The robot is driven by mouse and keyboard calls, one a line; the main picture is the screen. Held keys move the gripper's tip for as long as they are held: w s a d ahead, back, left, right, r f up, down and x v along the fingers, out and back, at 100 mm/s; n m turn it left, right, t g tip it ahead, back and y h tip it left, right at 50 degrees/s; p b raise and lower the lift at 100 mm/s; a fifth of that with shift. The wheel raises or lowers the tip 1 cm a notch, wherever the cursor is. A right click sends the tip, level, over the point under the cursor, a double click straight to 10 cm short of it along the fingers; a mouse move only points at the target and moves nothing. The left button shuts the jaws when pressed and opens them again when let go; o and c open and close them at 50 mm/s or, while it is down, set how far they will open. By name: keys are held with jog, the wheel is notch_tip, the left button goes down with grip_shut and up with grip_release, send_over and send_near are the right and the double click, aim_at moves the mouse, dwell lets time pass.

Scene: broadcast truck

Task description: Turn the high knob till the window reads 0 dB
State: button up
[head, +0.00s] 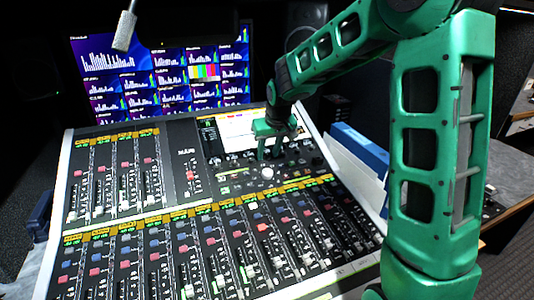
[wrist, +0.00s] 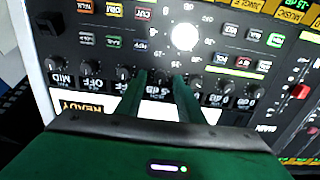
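The sound desk (head: 150,205) carries a row of small dark knobs under its lit screen (head: 232,135). My gripper (head: 270,143) reaches down over this row, just below the screen. In the wrist view, where the desk appears upside down, the gripper (wrist: 159,78) has its two green fingers apart, one on each side of a dark knob (wrist: 158,75). A small gap seems to show between knob and fingers; contact cannot be told. The window (wrist: 158,91) by this knob shows a dB value, its digit too blurred to read surely. Its name label is also unclear.
Neighbouring knobs (wrist: 123,73) stand close on both sides, with windows such as OFF and 0 dB. A bright white round knob (wrist: 184,37) lies beyond the fingertips. Faders and lit buttons fill the desk. A microphone (head: 125,30) hangs at the upper left.

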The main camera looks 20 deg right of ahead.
jog(key=shift+f, duration=0.15)
jog(key=shift+c, duration=0.7)
grip_shut()
jog(key=shift+m, duration=2.9)
jog(key=shift+o, duration=0.7)
grip_release()
